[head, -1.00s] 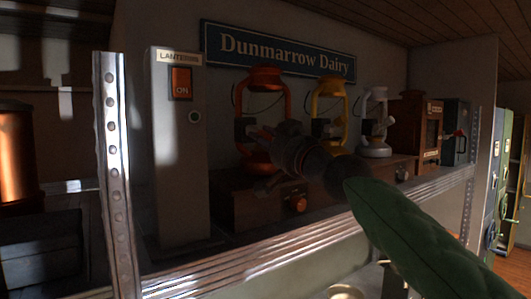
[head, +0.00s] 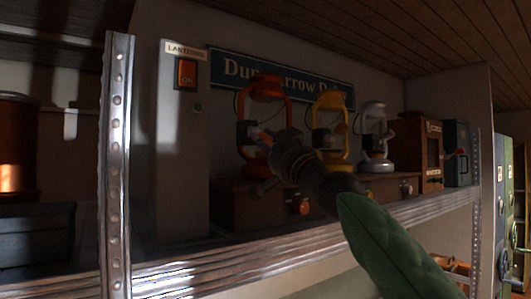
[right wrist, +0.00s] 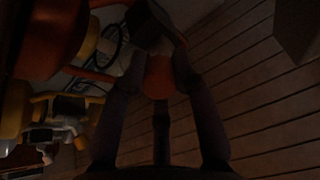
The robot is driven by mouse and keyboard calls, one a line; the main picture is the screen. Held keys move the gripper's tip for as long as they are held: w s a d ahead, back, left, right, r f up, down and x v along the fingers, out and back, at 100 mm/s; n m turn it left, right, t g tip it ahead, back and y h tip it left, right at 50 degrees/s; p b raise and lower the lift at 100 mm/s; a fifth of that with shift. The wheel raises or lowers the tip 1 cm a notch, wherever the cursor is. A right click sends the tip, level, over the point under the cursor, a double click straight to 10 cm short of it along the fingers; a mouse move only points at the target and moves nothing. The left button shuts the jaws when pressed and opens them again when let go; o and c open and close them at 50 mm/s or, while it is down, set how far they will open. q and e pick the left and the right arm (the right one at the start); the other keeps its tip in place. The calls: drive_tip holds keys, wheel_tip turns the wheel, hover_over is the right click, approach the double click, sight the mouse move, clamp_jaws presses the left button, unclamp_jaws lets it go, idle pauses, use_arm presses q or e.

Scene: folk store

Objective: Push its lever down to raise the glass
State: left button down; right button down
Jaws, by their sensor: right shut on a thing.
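A red lantern (head: 265,83) with a wire bail stands upright on the shelf in the head view. A yellow lantern (head: 330,99) and a grey lantern (head: 376,108) stand to its right. My right gripper (head: 258,136) reaches up from the lower right to the red lantern's middle. In the right wrist view my right gripper (right wrist: 160,85) is shut on a small orange-red piece (right wrist: 158,76) beside a dark block; I cannot tell surely that this is the lever. The red lantern's middle is partly hidden by my gripper. My left gripper is not in view.
Wooden boxes with orange knobs (head: 300,207) sit beneath the lanterns. A dairy sign (head: 285,78) hangs behind.

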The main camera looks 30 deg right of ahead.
drive_tip(key=shift+w+a+f, duration=0.15)
drive_tip(key=shift+w+f, duration=0.1)
drive_tip(key=shift+f, duration=0.05)
drive_tip(key=c, duration=1)
unclamp_jaws()
drive_tip(key=shift+o, duration=0.2)
drive_tip(key=shift+r, duration=0.1)
drive_tip(key=shift+s, duration=0.2)
drive_tip(key=v, duration=1.1)
drive_tip(key=shift+s+f, duration=0.2)
drive_tip(key=shift+s, duration=0.1)
